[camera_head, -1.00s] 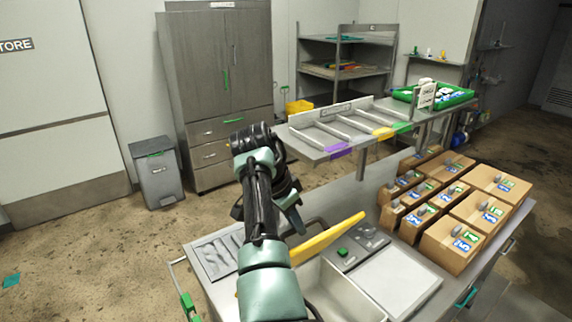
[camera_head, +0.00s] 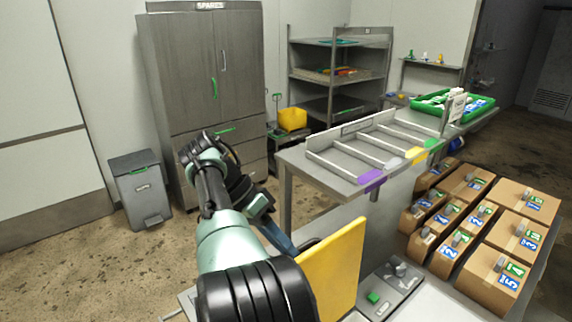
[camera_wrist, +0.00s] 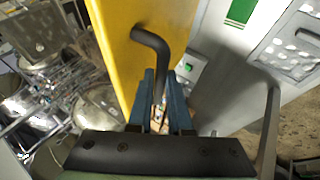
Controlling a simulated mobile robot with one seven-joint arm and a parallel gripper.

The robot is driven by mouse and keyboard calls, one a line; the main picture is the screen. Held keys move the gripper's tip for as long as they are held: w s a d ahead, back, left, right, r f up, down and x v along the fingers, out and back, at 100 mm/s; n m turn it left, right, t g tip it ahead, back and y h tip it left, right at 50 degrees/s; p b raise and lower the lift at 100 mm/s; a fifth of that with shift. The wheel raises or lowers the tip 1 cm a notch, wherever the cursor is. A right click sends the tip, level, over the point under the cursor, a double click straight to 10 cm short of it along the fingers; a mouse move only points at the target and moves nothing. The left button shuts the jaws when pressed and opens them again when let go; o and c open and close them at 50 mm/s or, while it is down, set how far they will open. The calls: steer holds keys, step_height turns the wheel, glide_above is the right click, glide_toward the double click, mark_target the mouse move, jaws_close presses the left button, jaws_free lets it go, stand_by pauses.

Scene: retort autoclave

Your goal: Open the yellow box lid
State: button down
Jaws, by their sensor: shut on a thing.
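The yellow box lid (camera_head: 335,272) stands steeply tilted in the head view, with its broad face showing. It also fills the upper middle of the wrist view (camera_wrist: 118,40). A dark bent bar handle (camera_wrist: 150,38) sticks out from the lid. My gripper (camera_wrist: 161,92) has its blue fingers shut around the lower part of this handle. In the head view my gripper (camera_head: 283,240) is at the lid's left side, partly hidden by my arm. The box interior is hidden in the head view behind my arm and the lid.
A panel with a green button (camera_head: 374,297) sits right of the lid. Several cardboard boxes (camera_head: 520,200) crowd the bench's right side. A divided rack (camera_head: 345,165) stands behind. A grey bin (camera_head: 140,190) and a metal cabinet (camera_head: 205,70) are at the left. Open floor lies between.

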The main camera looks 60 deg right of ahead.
steer(key=shift+a+f, duration=0.1)
steer(key=shift+f, duration=0.4)
steer(key=shift+s, duration=0.1)
steer(key=c, duration=1.1)
jaws_free()
steer(key=shift+o, duration=1.3)
steer(key=shift+r, duration=0.1)
steer(key=shift+r, duration=0.15)
